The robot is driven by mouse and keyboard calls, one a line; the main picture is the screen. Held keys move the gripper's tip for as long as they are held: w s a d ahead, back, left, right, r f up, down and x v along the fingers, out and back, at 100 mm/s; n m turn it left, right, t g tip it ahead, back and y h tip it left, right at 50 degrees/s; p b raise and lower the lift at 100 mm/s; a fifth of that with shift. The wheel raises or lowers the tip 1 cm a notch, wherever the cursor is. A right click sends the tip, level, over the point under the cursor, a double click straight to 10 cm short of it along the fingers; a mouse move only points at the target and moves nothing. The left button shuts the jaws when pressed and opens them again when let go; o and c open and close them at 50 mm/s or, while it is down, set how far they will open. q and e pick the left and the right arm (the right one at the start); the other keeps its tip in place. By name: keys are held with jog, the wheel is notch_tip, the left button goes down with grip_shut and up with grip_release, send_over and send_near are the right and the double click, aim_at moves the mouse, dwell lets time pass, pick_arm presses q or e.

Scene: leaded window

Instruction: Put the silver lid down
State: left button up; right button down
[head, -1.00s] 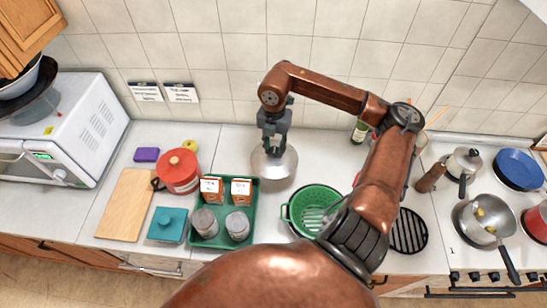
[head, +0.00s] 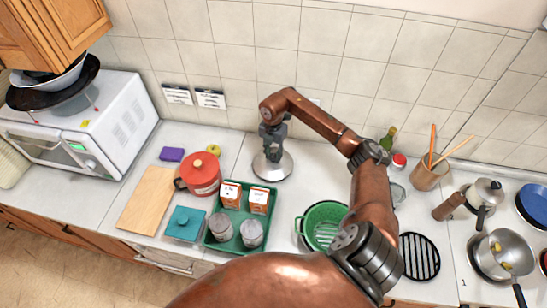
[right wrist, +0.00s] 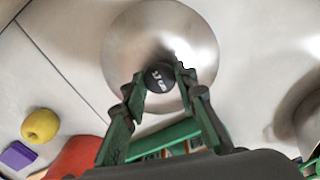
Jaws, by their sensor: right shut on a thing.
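The silver lid (head: 271,170) is a round shiny disc at the back of the counter, right of the red pot. In the right wrist view the lid (right wrist: 130,45) lies flat below the jaws, with its black knob (right wrist: 160,77) between the fingertips. My right gripper (head: 272,152) points down and is shut on the knob; its fingers also show in the right wrist view (right wrist: 158,82). The lid is at or just above the white counter; I cannot tell whether it touches. My left gripper is not in view.
A red pot (head: 201,178) and yellow apple (head: 214,150) stand left of the lid. A green tray (head: 236,243) with boxes and jars is in front. A green colander (head: 323,222) is at front right. Bare counter (head: 315,175) lies right of the lid.

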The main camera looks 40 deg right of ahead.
aim_at(274, 156)
notch_tip(274, 156, down, 2)
jog(key=shift+f, duration=0.1)
jog(key=shift+f, duration=0.15)
jog(key=c, duration=1.5)
grip_release()
jog(key=shift+c, duration=0.2)
jog(key=shift+r, duration=0.5)
notch_tip(274, 156, up, 11)
jog(key=b, duration=0.1)
jog(key=shift+r+b, duration=0.2)
jog(key=shift+b, duration=0.1)
